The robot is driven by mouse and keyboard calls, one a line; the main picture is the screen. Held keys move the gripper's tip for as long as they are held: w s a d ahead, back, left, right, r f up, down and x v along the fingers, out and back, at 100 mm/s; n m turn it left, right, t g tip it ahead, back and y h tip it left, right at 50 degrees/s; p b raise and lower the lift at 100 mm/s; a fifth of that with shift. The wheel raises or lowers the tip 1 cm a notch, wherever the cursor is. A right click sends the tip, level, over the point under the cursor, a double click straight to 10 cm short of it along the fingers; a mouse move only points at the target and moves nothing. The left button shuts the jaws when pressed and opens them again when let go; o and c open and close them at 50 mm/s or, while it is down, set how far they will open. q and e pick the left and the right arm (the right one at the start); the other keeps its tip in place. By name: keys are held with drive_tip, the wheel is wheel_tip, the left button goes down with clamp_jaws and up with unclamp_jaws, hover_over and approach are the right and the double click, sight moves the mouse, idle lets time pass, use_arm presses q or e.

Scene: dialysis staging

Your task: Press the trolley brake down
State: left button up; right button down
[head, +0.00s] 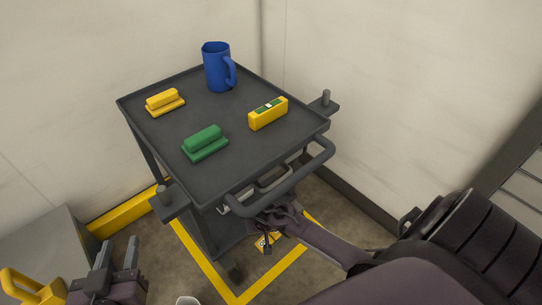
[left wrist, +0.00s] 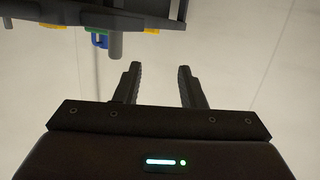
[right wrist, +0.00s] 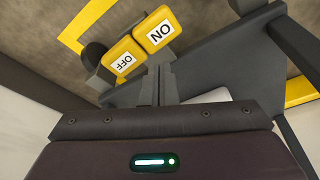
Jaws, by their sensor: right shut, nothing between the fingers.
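The dark grey trolley (head: 165,140) stands in the corner, with a push bar on its near right side. Its brake has two yellow pedals low down. In the right wrist view the ON pedal (right wrist: 157,32) and the OFF pedal (right wrist: 122,58) sit side by side. In the head view the pedals (head: 263,243) are partly hidden by my right arm. My right gripper (right wrist: 160,70) is shut and empty, its tips close to the pedals; I cannot tell whether they touch. My left gripper (head: 118,252) is open and empty, left of the trolley; it also shows in the left wrist view (left wrist: 157,68).
On the trolley top are a blue mug (head: 215,68), a yellow block (head: 163,102), a green block (head: 205,142) and a yellow level-like block (head: 268,114). Yellow floor tape (head: 205,272) outlines the trolley's place. Walls close in behind. A grey box (head: 45,245) is at lower left.

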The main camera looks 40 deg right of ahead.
use_arm(q)
wheel_tip(320, 180, down, 6)
drive_tip(key=s+g+y, duration=0.1)
drive_tip(key=s+g, duration=0.1)
drive_tip(key=g, duration=0.1)
drive_tip(key=shift+s+a+p, duration=0.25)
drive_tip(key=shift+s+p, duration=0.1)
